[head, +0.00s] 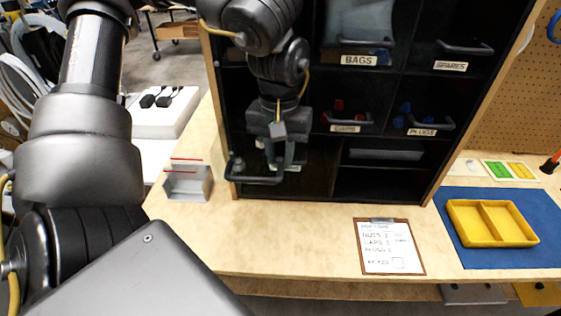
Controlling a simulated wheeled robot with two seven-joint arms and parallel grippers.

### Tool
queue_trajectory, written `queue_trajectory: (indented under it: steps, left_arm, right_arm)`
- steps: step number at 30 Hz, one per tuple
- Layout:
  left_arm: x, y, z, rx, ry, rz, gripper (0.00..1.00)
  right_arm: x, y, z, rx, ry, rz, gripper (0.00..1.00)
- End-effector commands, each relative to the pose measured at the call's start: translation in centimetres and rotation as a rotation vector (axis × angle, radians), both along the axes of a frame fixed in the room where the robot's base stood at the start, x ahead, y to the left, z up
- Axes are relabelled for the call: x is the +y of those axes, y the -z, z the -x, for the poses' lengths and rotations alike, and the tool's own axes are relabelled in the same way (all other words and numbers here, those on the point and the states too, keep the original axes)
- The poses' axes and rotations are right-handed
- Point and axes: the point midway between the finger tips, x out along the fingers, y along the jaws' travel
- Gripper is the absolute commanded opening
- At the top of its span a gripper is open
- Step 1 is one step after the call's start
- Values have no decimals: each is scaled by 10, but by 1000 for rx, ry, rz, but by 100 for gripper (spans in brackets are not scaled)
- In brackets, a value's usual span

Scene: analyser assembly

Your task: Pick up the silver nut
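I cannot make out a silver nut in the head view. My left gripper (280,163) points down in front of the black shelf unit, at its lower left compartment. Its two fingers are apart, with a dark gap between them and nothing visible held. A dark bin handle (257,181) sits just below and to the left of the fingertips, at the front of that compartment. The inside of the compartment is dark and partly hidden by the gripper. My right gripper is not in view.
The shelf unit (340,197) has bins labelled bags, spares, caps and plugs. A small grey holder (188,184) stands left of it. A clipboard (390,247) lies in front. A yellow divided tray (462,224) sits on a blue mat (458,251) at right. The front worktop is mostly clear.

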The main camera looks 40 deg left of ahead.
Motion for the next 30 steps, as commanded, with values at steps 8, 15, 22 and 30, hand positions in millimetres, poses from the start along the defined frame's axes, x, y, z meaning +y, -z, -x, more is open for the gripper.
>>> queue_trajectory:
  steps: [8,15,22,30]
  left_arm:
    - [0,0,0,0,0,0,0]
    - [0,-14,-1,-3,-1,1,0]
    - [0,-61,-1,-3,-1,1,0]
    - [0,-96,0,1,0,0,0]
  right_arm:
    - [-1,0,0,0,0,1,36]
    - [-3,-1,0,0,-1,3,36]
    - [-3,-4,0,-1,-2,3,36]
    - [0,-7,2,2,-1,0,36]
